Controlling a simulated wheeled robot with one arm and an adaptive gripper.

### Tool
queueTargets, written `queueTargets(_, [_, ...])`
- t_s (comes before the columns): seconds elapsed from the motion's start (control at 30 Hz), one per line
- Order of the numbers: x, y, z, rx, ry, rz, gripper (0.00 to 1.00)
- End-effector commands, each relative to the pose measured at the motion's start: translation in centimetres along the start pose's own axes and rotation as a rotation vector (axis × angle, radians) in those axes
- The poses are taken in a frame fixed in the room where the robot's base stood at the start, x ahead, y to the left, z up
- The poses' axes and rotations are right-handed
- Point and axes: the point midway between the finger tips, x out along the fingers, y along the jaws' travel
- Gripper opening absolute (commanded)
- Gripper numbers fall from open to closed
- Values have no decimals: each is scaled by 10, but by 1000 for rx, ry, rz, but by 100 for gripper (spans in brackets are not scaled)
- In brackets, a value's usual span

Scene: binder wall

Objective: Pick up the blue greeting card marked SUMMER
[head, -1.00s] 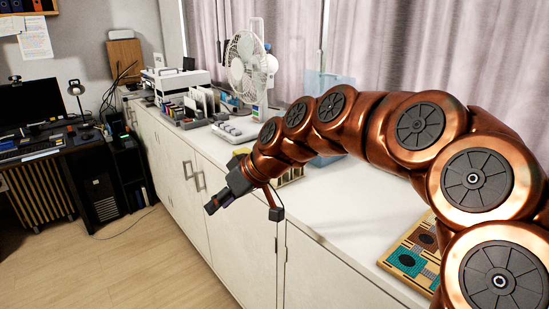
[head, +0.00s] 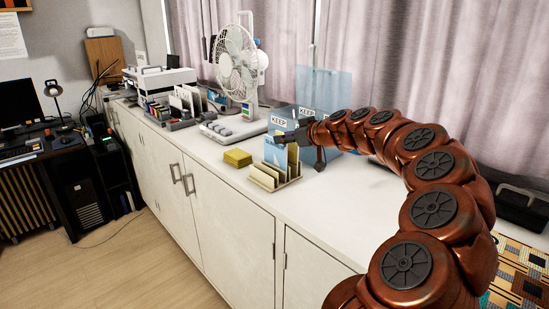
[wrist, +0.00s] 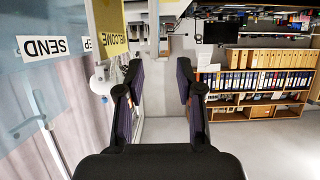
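A blue card (head: 275,153) stands upright in a small beige slotted rack (head: 266,183) on the white counter. Its marking is too small to read in the head view, so I cannot confirm SUMMER. My gripper (head: 280,138) is just above the top of the rack, close to the blue card's upper edge; I cannot tell whether they touch. In the wrist view my gripper (wrist: 160,70) has its two dark fingers apart, with nothing between them. A yellow card marked WELCOME (wrist: 110,28) shows there beyond the left finger. No card marked SUMMER is legible in either view.
A yellow block (head: 237,158) lies left of the rack. Blue translucent holders labelled KEEP (head: 280,119) stand behind it, and a SEND label (wrist: 42,46) shows in the wrist view. A white fan (head: 238,65) stands farther back. The counter's front (head: 290,215) is clear.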

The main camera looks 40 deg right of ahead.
Motion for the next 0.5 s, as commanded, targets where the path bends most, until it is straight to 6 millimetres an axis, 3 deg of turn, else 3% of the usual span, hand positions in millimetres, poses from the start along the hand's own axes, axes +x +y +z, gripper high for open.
queueTargets(0.5, [50, 3, 3, 0, -3, -2, 36])
